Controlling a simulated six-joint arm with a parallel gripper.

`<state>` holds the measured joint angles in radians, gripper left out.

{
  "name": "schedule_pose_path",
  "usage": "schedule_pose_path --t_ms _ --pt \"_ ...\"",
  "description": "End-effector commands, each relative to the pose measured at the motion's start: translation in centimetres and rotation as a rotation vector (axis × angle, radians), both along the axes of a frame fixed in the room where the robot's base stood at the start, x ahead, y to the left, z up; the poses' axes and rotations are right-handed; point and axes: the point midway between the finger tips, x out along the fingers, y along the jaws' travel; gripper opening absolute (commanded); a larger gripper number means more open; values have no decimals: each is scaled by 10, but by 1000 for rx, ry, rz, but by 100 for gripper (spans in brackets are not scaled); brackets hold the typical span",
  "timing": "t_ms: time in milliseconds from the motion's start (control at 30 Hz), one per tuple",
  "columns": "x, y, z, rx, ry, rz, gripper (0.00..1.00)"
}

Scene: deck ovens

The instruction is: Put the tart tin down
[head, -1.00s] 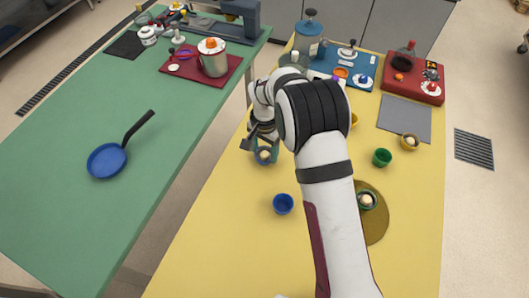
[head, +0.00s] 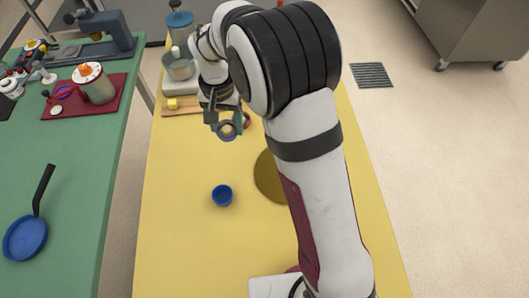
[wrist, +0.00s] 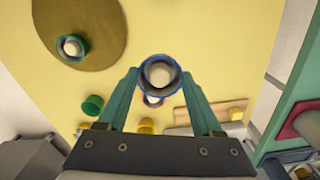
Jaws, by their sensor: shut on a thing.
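The tart tin (wrist: 146,84) is a small dark blue-grey round tin with a pale dough ball inside. My gripper (wrist: 160,78) is shut on it, with a green finger on either side of its rim. In the head view my gripper (head: 222,120) holds the tin (head: 227,138) over the yellow table (head: 180,225), in front of the wooden board. The tin looks roughly level. The wrist view looks down past it, and I cannot tell how high it is above the table.
A blue cup (head: 222,196) stands nearer on the table. An olive round mat (wrist: 105,25) carries a green tin (wrist: 72,48) with a pale ball. A green cup (wrist: 91,105), several yellow pieces and a wooden board (head: 190,108) lie around. Yellow table left of the blue cup is clear.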

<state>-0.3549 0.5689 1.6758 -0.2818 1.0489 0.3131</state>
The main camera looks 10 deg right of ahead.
Motion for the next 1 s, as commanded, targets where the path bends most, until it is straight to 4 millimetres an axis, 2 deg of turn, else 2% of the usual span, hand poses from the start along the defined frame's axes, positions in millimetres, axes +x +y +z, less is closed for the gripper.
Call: schedule_pose_path --t_ms 167,267,400,500,567,667,733,900,1000 --pt "-10 -61 5 0 0 -122 12" --pt "-26 -108 8 0 -1 -224 12" --pt "-65 -172 10 1 -1 -383 12" --pt "-93 -201 10 1 -1 -474 12" --pt "-105 -212 9 0 -2 -511 12" --pt "-114 -216 7 1 -1 -541 12" --pt "-111 -206 -2 1 2 -542 12" --pt "-89 -156 -35 0 4 -538 12" --pt "-77 -133 -50 0 1 -540 12"
